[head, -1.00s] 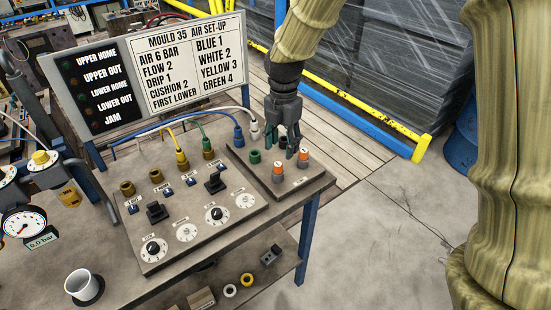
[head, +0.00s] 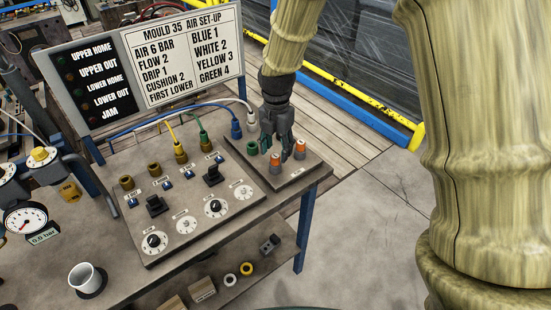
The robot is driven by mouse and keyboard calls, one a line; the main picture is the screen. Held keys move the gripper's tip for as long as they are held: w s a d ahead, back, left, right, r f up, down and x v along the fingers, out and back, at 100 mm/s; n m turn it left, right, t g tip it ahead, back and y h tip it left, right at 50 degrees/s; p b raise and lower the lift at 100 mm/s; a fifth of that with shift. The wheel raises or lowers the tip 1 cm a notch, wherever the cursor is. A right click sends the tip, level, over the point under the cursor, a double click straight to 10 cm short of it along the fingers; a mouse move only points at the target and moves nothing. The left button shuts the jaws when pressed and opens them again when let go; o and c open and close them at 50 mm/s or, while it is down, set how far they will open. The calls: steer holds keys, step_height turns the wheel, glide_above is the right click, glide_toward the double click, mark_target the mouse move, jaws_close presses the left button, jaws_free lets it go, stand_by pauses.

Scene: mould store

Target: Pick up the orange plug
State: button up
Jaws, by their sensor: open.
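Two orange-topped plugs stand upright on the small raised plate (head: 293,178) at the bench's right end. One orange plug (head: 275,160) is nearer and to the left; the other orange plug (head: 300,147) is farther right. My gripper (head: 284,154) is open and points down at the plate. Its fingers are right beside the orange plugs and overlap them slightly in the picture. I cannot tell whether they touch a plug or which one lies between them. No plug is visibly lifted.
A green socket (head: 252,147) stands left of my gripper. The sign board (head: 150,65) stands at the back. A white cup (head: 82,277) stands front left. Floor right of the bench is clear.

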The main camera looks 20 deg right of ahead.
mark_target(275, 156)
steer(key=shift+a+f+p, duration=0.15)
steer(key=shift+f+p, duration=0.15)
steer(key=shift+f, duration=1.25)
steer(key=c, duration=1)
